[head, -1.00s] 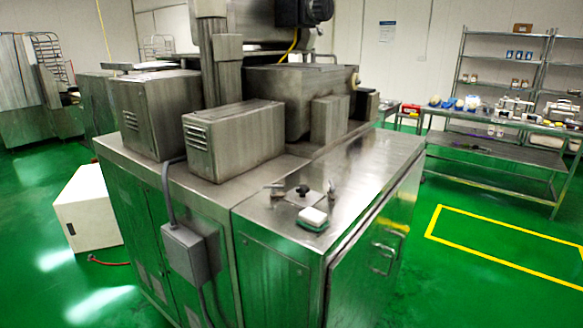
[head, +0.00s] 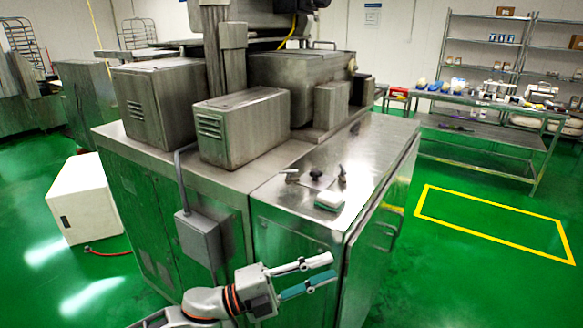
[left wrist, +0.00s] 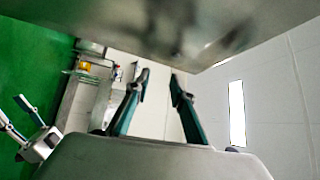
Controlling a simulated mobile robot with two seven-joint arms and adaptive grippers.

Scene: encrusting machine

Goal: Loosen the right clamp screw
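A metal plate (head: 313,184) with a black knob (head: 316,173) lies on the steel cabinet top. The right clamp screw (head: 342,175) is a small upright metal piece at the plate's right; a similar left one (head: 291,175) stands at its left. My left gripper (head: 333,266) is open and empty, in front of the cabinet and apart from the screws. Its spread fingers also show in the left wrist view (left wrist: 160,77), below a steel surface. Another gripper, seemingly my right one (left wrist: 14,108), shows at the left of that view with its fingers apart. It is outside the head view.
Steel housings (head: 245,125) stand behind and left. A grey box (head: 198,238) is on the cabinet's front. Green floor is free at the right.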

